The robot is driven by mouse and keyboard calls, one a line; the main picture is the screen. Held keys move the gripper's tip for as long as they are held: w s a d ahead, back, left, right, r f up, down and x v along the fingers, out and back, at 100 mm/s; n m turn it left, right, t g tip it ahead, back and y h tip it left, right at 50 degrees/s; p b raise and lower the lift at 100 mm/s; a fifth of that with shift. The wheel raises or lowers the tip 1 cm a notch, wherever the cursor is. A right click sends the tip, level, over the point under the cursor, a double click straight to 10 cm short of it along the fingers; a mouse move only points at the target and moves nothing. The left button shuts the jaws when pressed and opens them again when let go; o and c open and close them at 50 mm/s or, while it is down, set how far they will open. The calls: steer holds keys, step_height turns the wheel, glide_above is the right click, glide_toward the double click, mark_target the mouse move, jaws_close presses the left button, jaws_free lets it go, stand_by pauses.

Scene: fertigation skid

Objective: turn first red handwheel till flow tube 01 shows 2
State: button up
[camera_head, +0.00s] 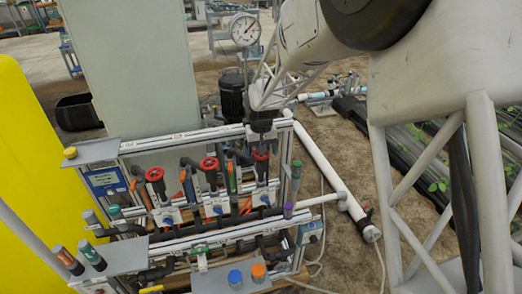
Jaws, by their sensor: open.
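Three red handwheels stand in a row on dark valve bodies across the skid: the left one (154,174), the middle one (209,164) and the right one (261,155). Slim upright tubes stand beside them, one orange (188,186) and one green (231,178). Their scales and labels are too small to read, so I cannot tell which is flow tube 01 or what it shows. My gripper (262,134) points down just above the right handwheel. Its jaws are open; they are small and dark, and whether they touch the wheel cannot be told.
The skid's upper rail (180,138) runs close by my gripper. A round gauge (245,28) stands behind. A blue meter box (105,181) is at left. Blue (235,278) and orange (258,271) caps sit in front. A white pipe (325,165) runs along the right.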

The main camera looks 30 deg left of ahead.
steer(key=shift+r, duration=0.15)
steer(key=shift+r, duration=3.75)
